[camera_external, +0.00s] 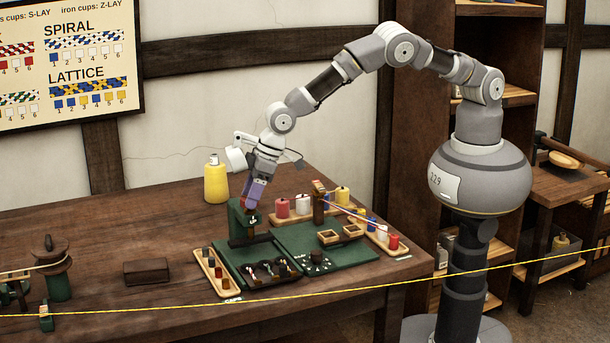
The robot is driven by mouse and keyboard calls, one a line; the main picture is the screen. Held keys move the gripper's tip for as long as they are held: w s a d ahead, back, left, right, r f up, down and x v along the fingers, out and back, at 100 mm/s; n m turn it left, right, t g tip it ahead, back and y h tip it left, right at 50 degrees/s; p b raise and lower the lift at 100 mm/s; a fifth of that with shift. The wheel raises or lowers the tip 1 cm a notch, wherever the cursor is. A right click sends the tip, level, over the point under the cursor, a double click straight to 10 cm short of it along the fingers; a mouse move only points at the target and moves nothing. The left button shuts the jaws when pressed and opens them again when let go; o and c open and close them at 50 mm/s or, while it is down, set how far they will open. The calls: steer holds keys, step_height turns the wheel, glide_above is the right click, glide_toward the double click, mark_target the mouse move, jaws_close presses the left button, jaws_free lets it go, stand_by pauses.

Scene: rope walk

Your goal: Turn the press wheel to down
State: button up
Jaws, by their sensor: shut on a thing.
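The green press (236,217) stands on the table at the back edge of a dark green board. My gripper (252,205) reaches down from above with its purple fingers at the top of the press. It is shut on the press wheel there. The fingers hide most of the wheel, and its turn position is too small to tell. A dark bar (250,241) lies low at the front of the press, above the board.
Small wooden trays with dark and coloured pieces (216,272) flank the green boards (335,262). A yellow bottle (216,183) stands behind the press. A brown block (147,271) lies to the left. A yellow rope (330,292) crosses the front. The table's left back is clear.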

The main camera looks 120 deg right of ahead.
stand_by(0.3)
steer(key=o, duration=1)
steer(key=p+v, duration=0.1)
steer(key=v, duration=0.6)
steer(key=shift+s+a+r, duration=0.1)
steer(key=shift+s+r, duration=0.05)
steer(key=shift+r, duration=0.2)
steer(key=shift+r, duration=0.1)
